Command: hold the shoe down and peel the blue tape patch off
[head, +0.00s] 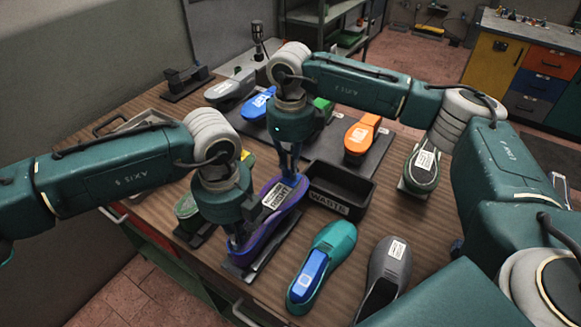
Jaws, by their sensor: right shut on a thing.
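A purple-blue shoe (262,227) with a white label on it lies on a dark stand in the middle of the table. My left gripper (236,240) points down at the shoe's near end and seems to touch it. Its fingers are mostly hidden, so I cannot tell how far they are open. My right gripper (293,172) points down over the shoe's far end, with its fingers shut. Something blue shows at its fingers, seemingly the blue tape patch (289,158). I cannot tell whether the patch still touches the shoe.
A black bin (345,183) marked WASTE stands just right of the shoe. A teal shoe (337,239) and a grey shoe (383,268) lie at the front. An orange shoe (360,140) and others stand on a dark mat behind. A grey tray (140,119) sits at left.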

